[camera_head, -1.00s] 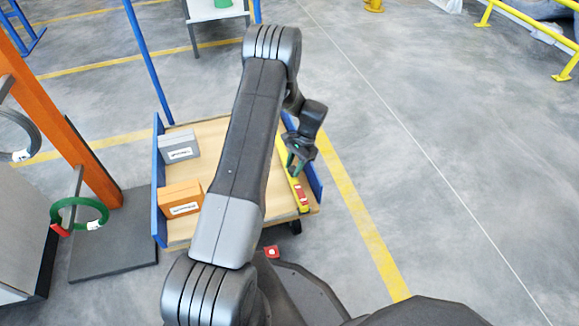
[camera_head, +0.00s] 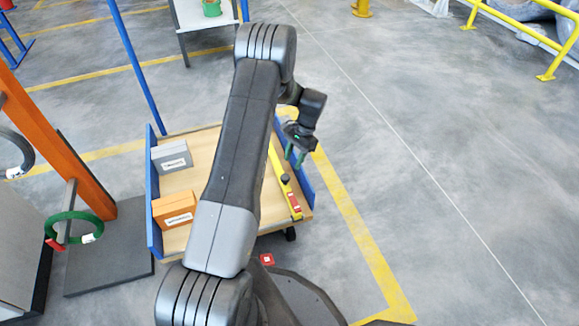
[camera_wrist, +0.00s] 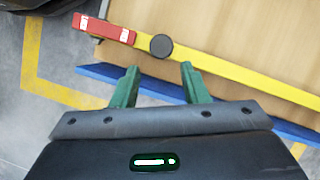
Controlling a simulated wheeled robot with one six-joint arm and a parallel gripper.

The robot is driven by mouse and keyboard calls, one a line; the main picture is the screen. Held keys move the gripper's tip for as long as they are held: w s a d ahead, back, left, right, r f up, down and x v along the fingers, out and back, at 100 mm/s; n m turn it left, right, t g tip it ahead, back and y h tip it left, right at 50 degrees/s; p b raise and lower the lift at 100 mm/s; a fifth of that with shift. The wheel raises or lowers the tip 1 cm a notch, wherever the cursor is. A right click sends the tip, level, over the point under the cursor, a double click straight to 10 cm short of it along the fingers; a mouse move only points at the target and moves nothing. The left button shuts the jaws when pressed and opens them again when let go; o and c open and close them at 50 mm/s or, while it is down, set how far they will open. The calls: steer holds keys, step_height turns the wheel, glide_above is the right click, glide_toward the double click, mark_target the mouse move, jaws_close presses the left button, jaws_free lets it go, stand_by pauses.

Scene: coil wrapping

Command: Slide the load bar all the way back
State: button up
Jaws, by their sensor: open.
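The yellow load bar (camera_head: 280,176) lies across the cart's wooden deck near its right side, close to the blue side panel. It has a dark round knob (camera_head: 286,179) and a red end piece (camera_head: 295,206). In the wrist view the bar (camera_wrist: 240,73), the knob (camera_wrist: 161,45) and the red end (camera_wrist: 104,29) show beyond my fingers. My gripper (camera_head: 294,158) is open, with green fingers. In the wrist view its fingertips (camera_wrist: 158,69) are apart, with nothing between them, short of the knob. Part of the bar is hidden behind my arm in the head view.
A grey box (camera_head: 172,157) and an orange box (camera_head: 174,210) sit on the deck's left side. Blue panels edge the cart (camera_head: 210,150). An orange post (camera_head: 60,150) with a green coil (camera_head: 73,227) stands left. Floor to the right is clear.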

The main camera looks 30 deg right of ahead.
mark_target(285, 176)
steer(key=p+v, duration=0.1)
steer(key=v, duration=0.6)
steer(key=shift+f, duration=0.1)
steer(key=b+x, duration=0.3)
steer(key=x, duration=1)
steer(key=shift+a+b, duration=0.15)
steer(key=shift+b, duration=0.2)
steer(key=shift+a+f, duration=0.2)
steer(key=shift+f, duration=0.15)
steer(key=shift+w+a, duration=0.1)
steer(key=shift+a, duration=0.15)
steer(key=shift+r, duration=0.1)
